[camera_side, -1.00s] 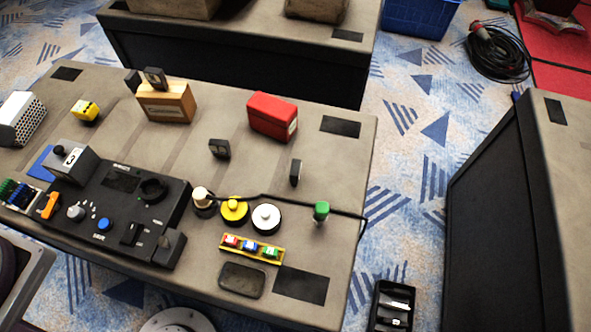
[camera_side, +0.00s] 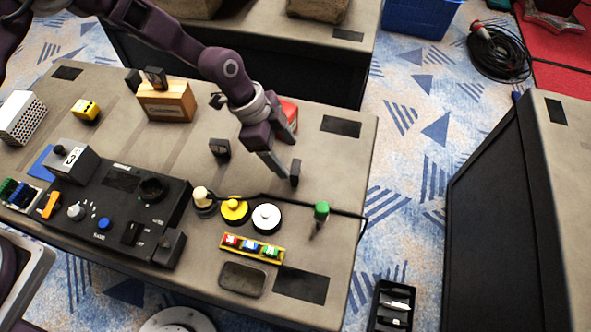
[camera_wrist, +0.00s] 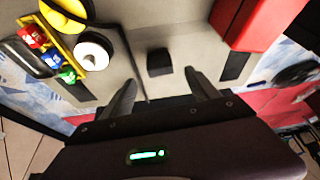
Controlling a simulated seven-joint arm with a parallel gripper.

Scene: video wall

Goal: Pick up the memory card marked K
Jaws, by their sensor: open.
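Several small dark cards stand upright on the grey table. One card (camera_side: 295,173) is right of centre, another (camera_side: 219,148) is left of it, and one (camera_side: 155,77) is on the wooden box. No letter K is legible on any of them. My gripper (camera_side: 289,159) is open and empty, its fingers pointing down close to the right-hand card. In the wrist view a dark card (camera_wrist: 159,62) lies just ahead of the gap between my open fingertips (camera_wrist: 159,79). I cannot tell whether a finger touches it.
A red box (camera_side: 289,108) is partly hidden behind my gripper. A wooden box (camera_side: 167,103) stands at the back. A white roll (camera_side: 266,217), a yellow roll (camera_side: 234,209), a green-topped item (camera_side: 321,211) and a black cable are in front. A black control panel (camera_side: 118,215) fills the left.

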